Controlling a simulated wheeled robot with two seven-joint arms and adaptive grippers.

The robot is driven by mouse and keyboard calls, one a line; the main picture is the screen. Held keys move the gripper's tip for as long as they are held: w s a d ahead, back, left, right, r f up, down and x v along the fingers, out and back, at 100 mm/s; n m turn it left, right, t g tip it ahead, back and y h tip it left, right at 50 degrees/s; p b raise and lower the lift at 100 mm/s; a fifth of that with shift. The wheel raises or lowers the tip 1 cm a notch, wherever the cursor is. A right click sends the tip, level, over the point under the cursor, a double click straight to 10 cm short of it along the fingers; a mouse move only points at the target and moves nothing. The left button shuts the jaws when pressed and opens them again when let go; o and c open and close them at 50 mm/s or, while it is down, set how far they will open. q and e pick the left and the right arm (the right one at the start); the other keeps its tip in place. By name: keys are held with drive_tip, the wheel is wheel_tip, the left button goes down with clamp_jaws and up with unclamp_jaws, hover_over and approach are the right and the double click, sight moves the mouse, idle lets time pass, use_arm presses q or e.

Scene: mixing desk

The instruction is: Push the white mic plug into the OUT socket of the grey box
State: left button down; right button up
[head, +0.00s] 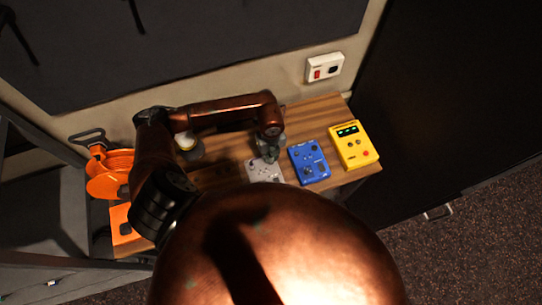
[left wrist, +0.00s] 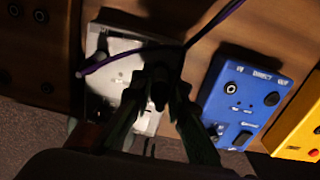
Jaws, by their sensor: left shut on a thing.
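The grey box (head: 264,171) lies on the wooden desk, left of a blue box; it also shows in the left wrist view (left wrist: 106,72), partly covered by my fingers. My left gripper (head: 270,152) is over the back part of the grey box, fingers pointing down. In the left wrist view its fingertips (left wrist: 160,98) are closed together over the right side of the box. A purple cable (left wrist: 213,23) passes by the fingertips. The OUT socket cannot be made out. My right gripper is out of view.
The blue box (head: 309,161) stands close to the right of the grey box, with a yellow box (head: 353,145) further right. An orange cable reel (head: 114,172) is at the desk's left end. A wall socket (head: 325,68) is behind the desk.

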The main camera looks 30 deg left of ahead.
use_arm(q)
drive_tip(key=shift+f+b, duration=0.4)
drive_tip(key=shift+f, duration=0.2)
drive_tip(key=c, duration=1.8)
unclamp_jaws()
drive_tip(key=shift+r, duration=0.1)
wheel_tip(320, 180, up, 12)
drive_tip(key=shift+f, duration=0.1)
